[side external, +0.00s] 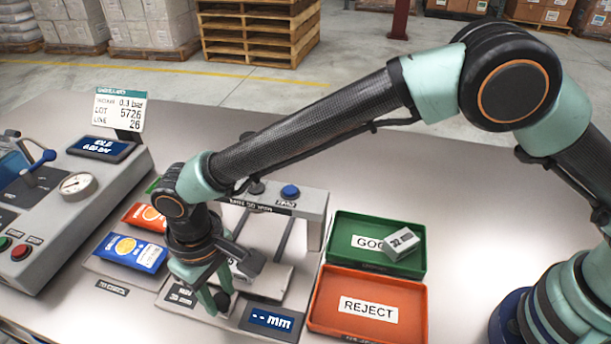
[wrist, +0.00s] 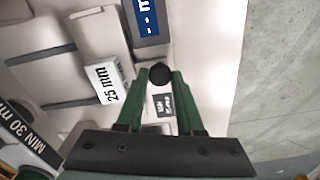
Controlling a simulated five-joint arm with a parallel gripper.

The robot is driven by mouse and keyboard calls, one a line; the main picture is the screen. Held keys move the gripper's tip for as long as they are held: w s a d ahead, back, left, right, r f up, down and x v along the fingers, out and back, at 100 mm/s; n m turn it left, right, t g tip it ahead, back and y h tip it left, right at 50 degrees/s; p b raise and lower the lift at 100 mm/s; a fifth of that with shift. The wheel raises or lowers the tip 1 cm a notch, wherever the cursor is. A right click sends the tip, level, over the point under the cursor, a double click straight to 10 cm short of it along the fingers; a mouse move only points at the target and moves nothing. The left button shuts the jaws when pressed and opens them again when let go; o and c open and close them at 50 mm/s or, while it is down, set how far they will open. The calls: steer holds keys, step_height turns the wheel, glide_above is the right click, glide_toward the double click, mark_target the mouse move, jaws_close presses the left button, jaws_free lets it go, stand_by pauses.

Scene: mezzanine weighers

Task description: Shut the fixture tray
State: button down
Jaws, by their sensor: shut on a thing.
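The fixture (side external: 312,205) is a pale grey frame with a crossbar and a blue button on top. Its pale tray (side external: 268,282) lies low between the rails, partly hidden by my gripper. My gripper (side external: 222,300) points down at the fixture's front, its fingers closed around a black round knob. In the wrist view the knob (wrist: 160,75) sits between the green fingertips (wrist: 158,80). A pale block marked 25 mm (wrist: 104,80) lies beside the left finger. A blue display (side external: 270,320) reading "-- mm" is just right of my gripper.
A green GOOD bin (side external: 345,222) holding a small grey block (side external: 403,243) and an orange REJECT bin (side external: 320,312) stand right of the fixture. Orange (side external: 146,216) and blue (side external: 130,250) packets and a grey control console (side external: 60,215) lie left.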

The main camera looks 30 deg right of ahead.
steer(key=w+d, duration=0.5)
steer(key=shift+w+d+r, duration=0.1)
steer(key=shift+w+d, duration=0.05)
steer(key=shift+w, duration=0.1)
steer(key=c, duration=0.5)
jaws_free()
steer(key=shift+c, duration=0.2)
step_height(320, 180, up, 12)
